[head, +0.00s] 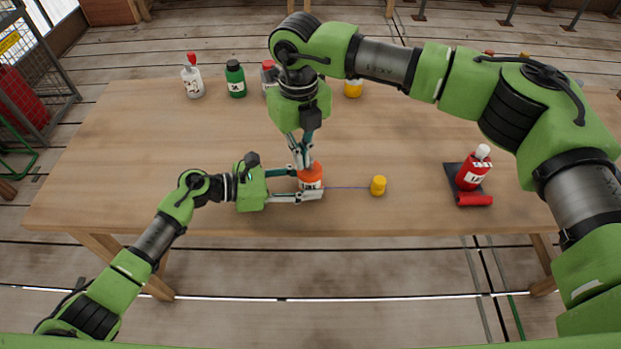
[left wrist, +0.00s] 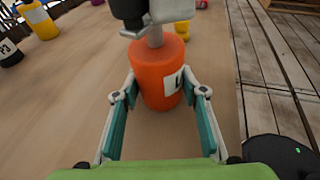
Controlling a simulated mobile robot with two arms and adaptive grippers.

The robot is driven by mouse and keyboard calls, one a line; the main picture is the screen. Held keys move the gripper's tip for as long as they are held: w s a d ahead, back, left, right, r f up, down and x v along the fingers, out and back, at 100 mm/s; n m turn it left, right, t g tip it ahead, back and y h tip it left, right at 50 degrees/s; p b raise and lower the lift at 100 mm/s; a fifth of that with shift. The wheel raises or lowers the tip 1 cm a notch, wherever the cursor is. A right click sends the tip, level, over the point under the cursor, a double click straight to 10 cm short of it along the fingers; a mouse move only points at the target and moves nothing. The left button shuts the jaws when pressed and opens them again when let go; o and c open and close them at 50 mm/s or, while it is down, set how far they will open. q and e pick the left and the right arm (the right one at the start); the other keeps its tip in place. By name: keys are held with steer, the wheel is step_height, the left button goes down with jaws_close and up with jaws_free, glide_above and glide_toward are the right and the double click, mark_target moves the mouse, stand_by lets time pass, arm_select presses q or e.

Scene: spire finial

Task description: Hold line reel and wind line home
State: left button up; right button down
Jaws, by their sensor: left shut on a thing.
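The line reel (head: 311,177) is an orange upright cylinder with a white label, near the front middle of the table. My left gripper (head: 309,184) is shut around its sides; the left wrist view shows the orange body (left wrist: 158,75) between both fingers. A grey stem (left wrist: 155,38) rises from its top. My right gripper (head: 303,163) points down from above with its fingertips at the top of the reel; whether they grip the stem is unclear. A thin line (head: 348,187) runs right from the reel to a small yellow cylinder (head: 378,186) standing on the table.
A red bottle (head: 472,173) with a white cap stands on a dark mat (head: 453,182) at the right, beside a red roll (head: 475,200). Several bottles, including a green one (head: 235,79), line the table's back edge. The table's left part is clear.

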steer(key=shift+w+a, duration=0.25)
steer(key=shift+a, duration=0.1)
steer(key=shift+s+r, duration=0.1)
steer(key=shift+s, duration=0.15)
stand_by(0.4)
step_height(320, 180, up, 7)
stand_by(0.8)
steer(key=shift+d, duration=0.1)
steer(key=shift+s+f, duration=0.2)
steer(key=shift+f, duration=0.85)
steer(key=shift+s+f, duration=0.2)
steer(key=shift+f, duration=0.8)
steer(key=shift+f, duration=0.1)
stand_by(0.5)
